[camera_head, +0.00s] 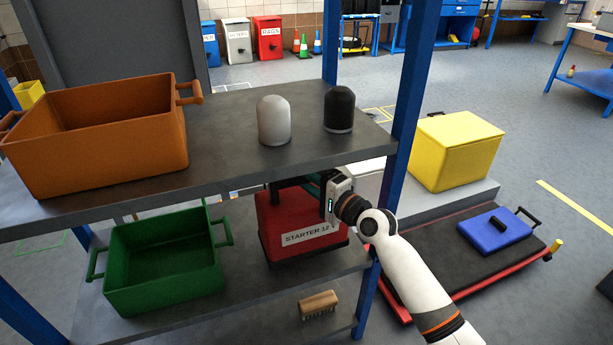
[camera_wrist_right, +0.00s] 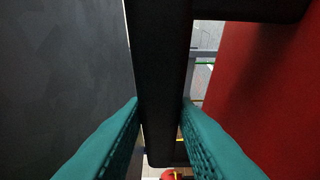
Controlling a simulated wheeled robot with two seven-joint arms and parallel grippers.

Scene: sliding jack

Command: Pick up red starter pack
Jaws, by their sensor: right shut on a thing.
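The red starter pack (camera_head: 290,222), labelled "STARTER 12", sits on the lower shelf of the blue-framed rack. Its top is partly hidden by the upper shelf and by my arm. My right gripper (camera_head: 316,187) reaches in under the upper shelf at the top of the pack. In the right wrist view, its two teal fingers (camera_wrist_right: 161,140) are shut on a black handle bar (camera_wrist_right: 163,75). The red body (camera_wrist_right: 265,85) of the pack fills the right side of that view. My left gripper is not in view.
On the upper shelf (camera_head: 225,125) are an orange bin (camera_head: 100,140), a grey dome (camera_head: 273,122) and a black dome (camera_head: 339,110). A blue rack post (camera_head: 408,95) stands close to my arm.

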